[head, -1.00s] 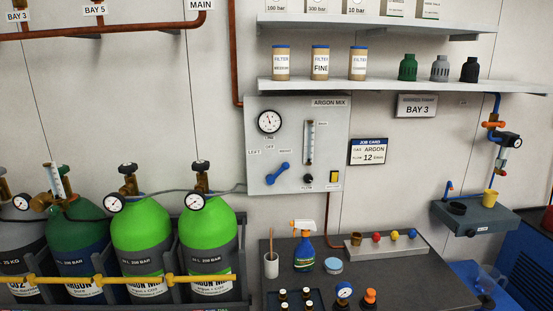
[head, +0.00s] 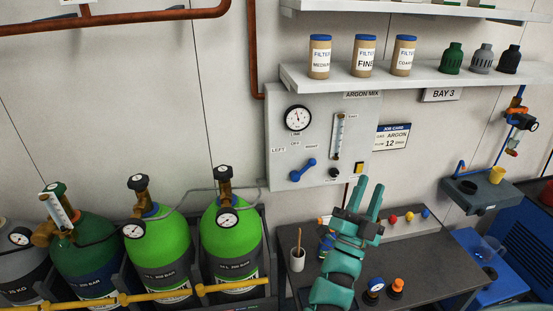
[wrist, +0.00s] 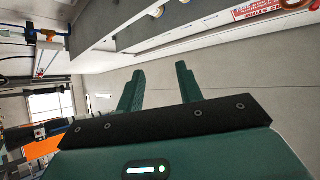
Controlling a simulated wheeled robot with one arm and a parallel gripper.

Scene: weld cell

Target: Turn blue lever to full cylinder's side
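The blue lever (head: 303,170) sits on the grey ARGON MIX panel (head: 278,120) in the head view. It is tilted, its lower-left end lower than its upper-right end, with LEFT, OFF and RIGHT labels around it. Two bright green argon mix cylinders (head: 160,248) (head: 232,238) with gauges stand at the left. The gauge readings are too small to tell. My gripper (head: 368,197) is in front of the bench, right of and below the lever, apart from it. Its fingers are spread and empty; they also show apart in the wrist view (wrist: 160,88).
A dark green cylinder (head: 92,255) and a grey one stand further left behind a yellow bar (head: 160,295). The bench (head: 430,255) below the panel holds a brush cup (head: 297,258), gauges and coloured knobs. A shelf (head: 430,82) with filters juts out above the panel.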

